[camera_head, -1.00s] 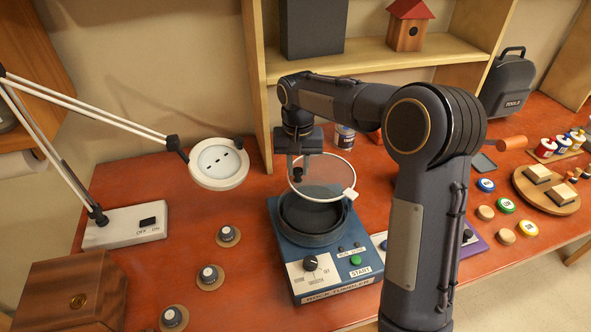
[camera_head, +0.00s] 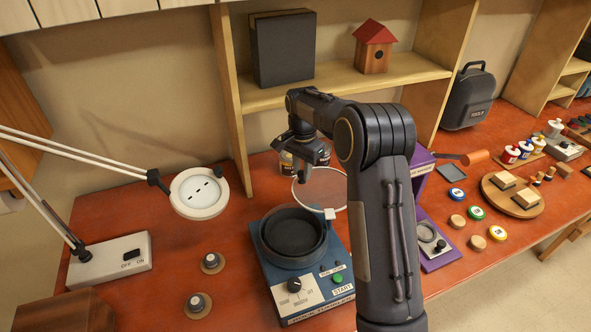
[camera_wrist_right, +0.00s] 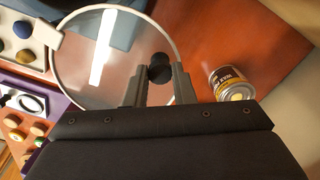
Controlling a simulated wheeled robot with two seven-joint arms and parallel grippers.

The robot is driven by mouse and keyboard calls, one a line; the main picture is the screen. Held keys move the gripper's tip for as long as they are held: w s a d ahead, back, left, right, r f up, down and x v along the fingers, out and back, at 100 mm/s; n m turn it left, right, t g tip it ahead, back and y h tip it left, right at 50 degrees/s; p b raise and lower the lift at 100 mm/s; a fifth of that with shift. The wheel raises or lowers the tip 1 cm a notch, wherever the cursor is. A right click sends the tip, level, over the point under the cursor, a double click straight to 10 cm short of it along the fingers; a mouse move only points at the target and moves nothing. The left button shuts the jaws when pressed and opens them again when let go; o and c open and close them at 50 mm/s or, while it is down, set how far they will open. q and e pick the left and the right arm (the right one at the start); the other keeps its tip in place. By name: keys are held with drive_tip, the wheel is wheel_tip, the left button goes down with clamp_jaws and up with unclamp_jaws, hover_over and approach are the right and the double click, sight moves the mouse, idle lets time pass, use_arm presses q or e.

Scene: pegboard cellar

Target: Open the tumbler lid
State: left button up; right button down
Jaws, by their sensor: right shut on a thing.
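The rock tumbler (camera_head: 318,285) is a blue box with a dark round drum (camera_head: 293,235) on top, a knob and a green START button on its front. Its lid (camera_head: 322,190) is a clear disc with a white rim, swung up and away from the drum at its back right, with a small white block at the rim. The drum's opening is uncovered. My right gripper (camera_head: 304,175) is behind the drum at the lid. In the right wrist view, its fingers (camera_wrist_right: 158,88) are shut on the lid's black knob (camera_wrist_right: 160,68). My left gripper is not in view.
A can (camera_wrist_right: 231,84) stands close to the right gripper. A white lamp (camera_head: 199,193) hangs left of the tumbler. A purple device (camera_head: 432,240) stands to the right, with discs and jars beyond it. Shelving (camera_head: 345,80) closes off the back.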

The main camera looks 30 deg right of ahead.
drive_tip(key=shift+d+m, duration=0.3)
drive_tip(key=shift+d, duration=0.05)
drive_tip(key=c, duration=1.2)
unclamp_jaws()
wheel_tip(320, 180, up, 8)
drive_tip(key=shift+f+b, duration=0.1)
drive_tip(key=shift+b, duration=0.45)
